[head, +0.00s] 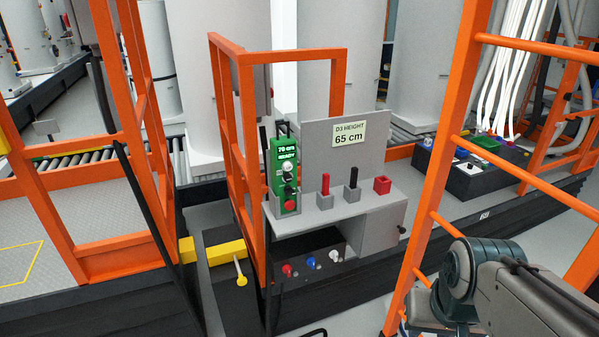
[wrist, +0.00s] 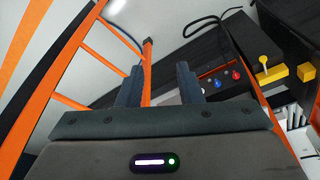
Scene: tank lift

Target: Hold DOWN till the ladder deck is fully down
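A green control box (head: 278,172) stands in a grey holder on the shelf. Its display reads "70 cm" and "READY". Below the display are a pale button, dark parts and a red button (head: 290,205); I cannot read which is DOWN. A sign (head: 349,133) behind reads "D3 HEIGHT 65 cm". A deck (head: 60,228) with orange rails is at the left; I cannot tell whether it is the ladder deck. My gripper (wrist: 158,84) is open in the wrist view, with an orange rail seen between its fingers. The gripper itself is out of the head view.
Red, blue and white knobs sit below. An orange ladder frame (head: 436,170) stands close beside my arm at the right.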

